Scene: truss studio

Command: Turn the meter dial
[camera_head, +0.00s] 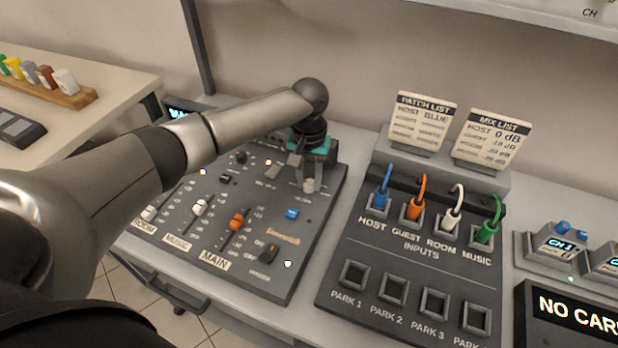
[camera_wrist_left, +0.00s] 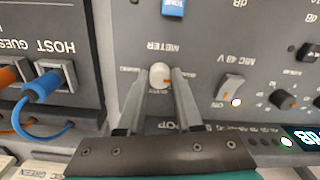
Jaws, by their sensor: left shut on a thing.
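The meter dial (camera_wrist_left: 160,74) is a small pale knob with an orange mark, on the dark mixer panel (camera_head: 325,200). The upside-down word METER is printed beside it in the left wrist view. My left gripper (camera_wrist_left: 160,84) is shut on the dial, one finger on each side. In the head view the gripper (camera_head: 303,177) reaches down at the mixer's back right, and the dial (camera_head: 309,186) shows just at its fingers. My right gripper is not in view.
Faders (camera_head: 237,221) and a blue button (camera_head: 292,213) are on the mixer. The patch panel (camera_head: 410,265) with several coloured plugs stands to the right, its HOST plug (camera_wrist_left: 42,86) near the gripper. Two cards (camera_head: 421,122) (camera_head: 492,138) stand behind it.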

